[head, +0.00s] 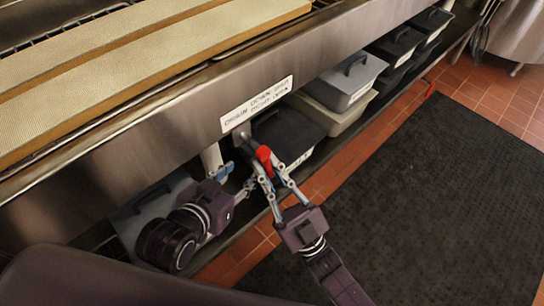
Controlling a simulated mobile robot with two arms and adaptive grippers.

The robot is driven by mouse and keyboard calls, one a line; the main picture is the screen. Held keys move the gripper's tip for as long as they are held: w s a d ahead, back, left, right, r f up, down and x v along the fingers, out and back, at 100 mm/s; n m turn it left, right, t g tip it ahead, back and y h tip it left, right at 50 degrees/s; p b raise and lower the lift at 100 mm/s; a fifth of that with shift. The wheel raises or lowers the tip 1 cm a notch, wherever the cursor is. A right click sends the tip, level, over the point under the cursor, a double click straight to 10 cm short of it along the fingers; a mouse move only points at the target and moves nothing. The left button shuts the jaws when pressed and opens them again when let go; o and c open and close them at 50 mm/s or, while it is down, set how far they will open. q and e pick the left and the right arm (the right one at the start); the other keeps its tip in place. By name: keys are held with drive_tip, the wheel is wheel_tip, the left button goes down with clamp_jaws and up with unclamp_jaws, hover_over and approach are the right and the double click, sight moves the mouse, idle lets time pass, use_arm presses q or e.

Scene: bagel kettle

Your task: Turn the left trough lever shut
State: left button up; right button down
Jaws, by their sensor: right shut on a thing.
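A red lever (264,158) sits under the front of the steel trough (150,140), just below a white label (257,103). My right gripper (268,170) comes up from below and is shut on the red lever, with its fingers on either side of it. A pale vertical pipe (211,158) hangs under the trough, left of the red lever. My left gripper (236,178) is beside the foot of this pipe, with its two fingers spread apart. I see nothing between them. The tips of both grippers are close together. The lever's pivot is partly hidden.
Lidded grey bins (352,78) and a black-lidded bin (285,132) stand on the shelf under the trough, close behind my grippers. Long tan boards (120,60) lie on top. A black mat (410,200) covers the red tile floor (490,85), clear at right.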

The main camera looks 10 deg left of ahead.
use_arm(q)
drive_tip(key=shift+s+a+f+g+y+p, duration=0.15)
drive_tip(key=shift+s+a+f+g, duration=0.1)
drive_tip(key=shift+s+f+g, duration=0.35)
drive_tip(key=shift+s+a+f+g+y+p, duration=0.1)
drive_tip(key=shift+s+a+f+g, duration=0.25)
drive_tip(key=shift+s+f, duration=0.4)
drive_tip(key=shift+s+a+f+g+y+p, duration=0.2)
drive_tip(key=shift+s+f+g, duration=0.25)
drive_tip(key=shift+s+f, duration=0.25)
use_arm(e)
drive_tip(key=shift+s+a+f+m+t+h, duration=0.1)
drive_tip(key=shift+s+m+t+h, duration=0.05)
drive_tip(key=shift+m+t+h, duration=0.65)
drive_tip(key=shift+s+a+r+m+t+h, duration=0.15)
drive_tip(key=shift+m+t+h, duration=0.3)
drive_tip(key=shift+m, duration=0.55)
drive_tip(key=shift+s+a+f+m+t+h, duration=0.15)
drive_tip(key=shift+m+t+h, duration=0.45)
drive_tip(key=shift+m, duration=0.3)
drive_tip(key=shift+d, duration=0.1)
drive_tip(key=c, duration=2)
unclamp_jaws()
use_arm(q)
drive_tip(key=shift+w, duration=0.1)
use_arm(e)
drive_tip(key=shift+o, duration=0.2)
drive_tip(key=v, duration=1.2)
